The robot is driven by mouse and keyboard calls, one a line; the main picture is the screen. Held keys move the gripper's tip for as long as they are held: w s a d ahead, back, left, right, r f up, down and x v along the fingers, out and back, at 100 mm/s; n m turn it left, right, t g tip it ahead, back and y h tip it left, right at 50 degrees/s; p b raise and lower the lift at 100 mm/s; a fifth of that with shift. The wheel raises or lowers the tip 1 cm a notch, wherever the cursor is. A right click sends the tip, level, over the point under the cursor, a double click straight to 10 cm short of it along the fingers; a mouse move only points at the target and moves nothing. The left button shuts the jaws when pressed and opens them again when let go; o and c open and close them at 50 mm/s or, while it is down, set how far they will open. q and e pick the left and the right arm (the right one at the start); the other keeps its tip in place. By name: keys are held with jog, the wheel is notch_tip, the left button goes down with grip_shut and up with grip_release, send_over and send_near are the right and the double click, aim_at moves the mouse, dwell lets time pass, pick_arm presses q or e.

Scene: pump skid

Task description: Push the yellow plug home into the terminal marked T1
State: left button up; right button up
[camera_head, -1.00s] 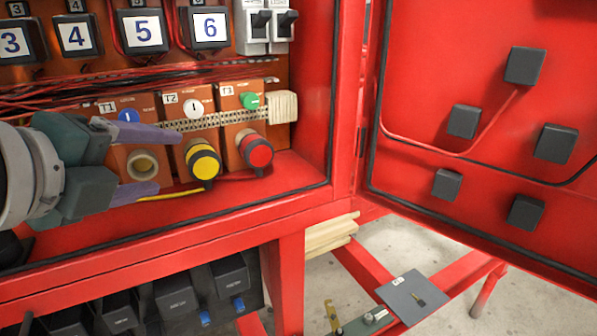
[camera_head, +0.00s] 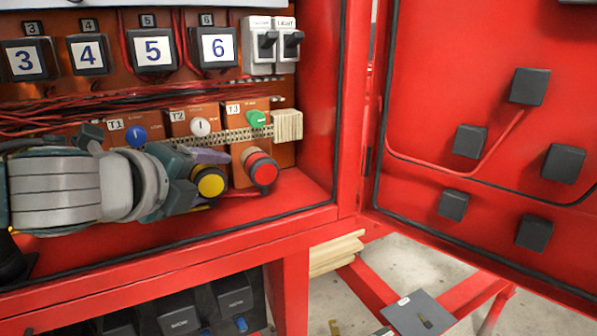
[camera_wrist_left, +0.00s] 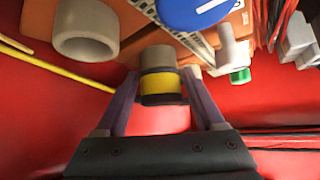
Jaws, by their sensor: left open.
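The yellow plug (camera_head: 210,182), banded in black, sits at the T2 position between the blue-knob and red-plug positions. My left gripper (camera_head: 204,181) is at this plug, its purple fingers apart. In the left wrist view the yellow plug (camera_wrist_left: 160,84) stands between the two open fingers, in front of a beige collar (camera_wrist_left: 147,50). Whether a finger touches it I cannot tell. The T1 label (camera_head: 116,125) and blue knob (camera_head: 136,136) show above my arm. The T1 terminal is hidden there; an empty beige ring (camera_wrist_left: 86,30) shows in the wrist view. My right gripper is out of view.
A red plug (camera_head: 261,168) sits at T3, close right of my left gripper. White (camera_head: 200,127) and green (camera_head: 257,119) knobs stand above. The red cabinet wall (camera_head: 322,120) bounds the right. A yellow cable (camera_wrist_left: 60,66) runs near the gripper.

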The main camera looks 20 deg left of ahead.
pick_arm(q)
grip_shut()
jog(key=shift+c, duration=1.9)
grip_release()
jog(key=c, duration=0.7)
jog(key=shift+s+d+f+p, duration=0.1)
jog(key=shift+s+d+p, duration=0.35)
jog(key=shift+s+d, duration=0.4)
jog(key=shift+s+d+p, duration=0.4)
jog(key=shift+s+d, duration=0.2)
jog(key=shift+d, duration=0.3)
